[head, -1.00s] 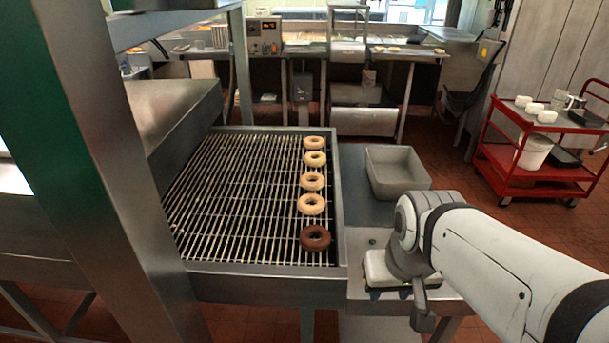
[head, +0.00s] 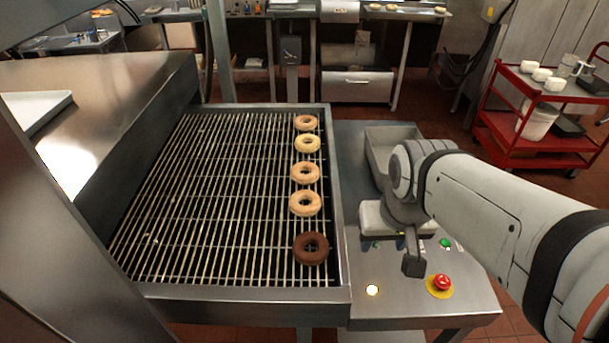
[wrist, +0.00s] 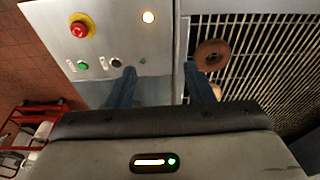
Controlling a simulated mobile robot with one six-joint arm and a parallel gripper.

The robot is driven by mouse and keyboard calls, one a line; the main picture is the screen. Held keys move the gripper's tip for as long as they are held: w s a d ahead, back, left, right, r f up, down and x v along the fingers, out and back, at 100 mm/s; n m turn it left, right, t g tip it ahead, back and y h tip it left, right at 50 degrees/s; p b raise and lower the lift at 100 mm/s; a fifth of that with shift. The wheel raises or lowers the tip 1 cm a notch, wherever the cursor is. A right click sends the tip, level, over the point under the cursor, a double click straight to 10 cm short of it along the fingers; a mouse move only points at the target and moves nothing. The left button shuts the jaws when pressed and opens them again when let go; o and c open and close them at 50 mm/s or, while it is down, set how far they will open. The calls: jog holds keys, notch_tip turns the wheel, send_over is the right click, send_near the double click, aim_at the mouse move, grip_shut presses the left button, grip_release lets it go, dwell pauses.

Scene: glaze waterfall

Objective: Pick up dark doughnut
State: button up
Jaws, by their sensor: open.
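The dark doughnut (head: 311,248) lies flat on the wire rack (head: 215,245), nearest the front in a column of doughnuts along the rack's right side. In the wrist view, the dark doughnut (wrist: 212,55) shows right of the right finger's tip. My gripper (head: 385,244) is to the right of the dark doughnut, above the steel control panel (head: 400,306), beyond the rack's edge. In the wrist view, my gripper (wrist: 160,82) has its two blue fingers spread apart with nothing between them. The fingers are mostly hidden in the head view.
Several lighter doughnuts (head: 305,203) run behind the dark one. The rack has a raised metal rim (head: 335,215). A red button (head: 440,283) sits on the panel. A grey bin (head: 378,160) stands behind my gripper. A red cart (head: 535,155) is at right. The rack's left part is empty.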

aim_at(311, 251)
jog(key=o, duration=0.5)
jog(key=shift+m+g, duration=0.4)
jog(key=shift+m, duration=0.5)
jog(key=w+p, duration=0.1)
jog(key=w+a+p, duration=0.1)
jog(key=w, duration=0.1)
jog(key=w+a+p, duration=0.1)
jog(key=w, duration=0.1)
jog(key=shift+c, duration=0.2)
jog(key=shift+o, duration=1.4)
jog(key=shift+m+g, duration=0.3)
jog(key=shift+m, duration=0.5)
jog(key=w+a+f+p, duration=0.2)
jog(key=w+a+p, duration=0.1)
jog(key=shift+w+a, duration=0.15)
jog(key=shift+w, duration=0.15)
jog(key=o, duration=0.4)
jog(key=w+a+f+m+p, duration=0.1)
jog(key=a+f, duration=0.1)
jog(key=w+a+f+m+p, duration=0.1)
jog(key=a+f, duration=0.1)
jog(key=w+a+f+m+g+p, duration=0.1)
jog(key=a+f, duration=0.1)
jog(key=shift+w+a+f+p, duration=0.2)
jog(key=shift+w+f+p, duration=0.05)
jog(key=shift+f+p, duration=1.1)
jog(key=shift+f, duration=3.2)
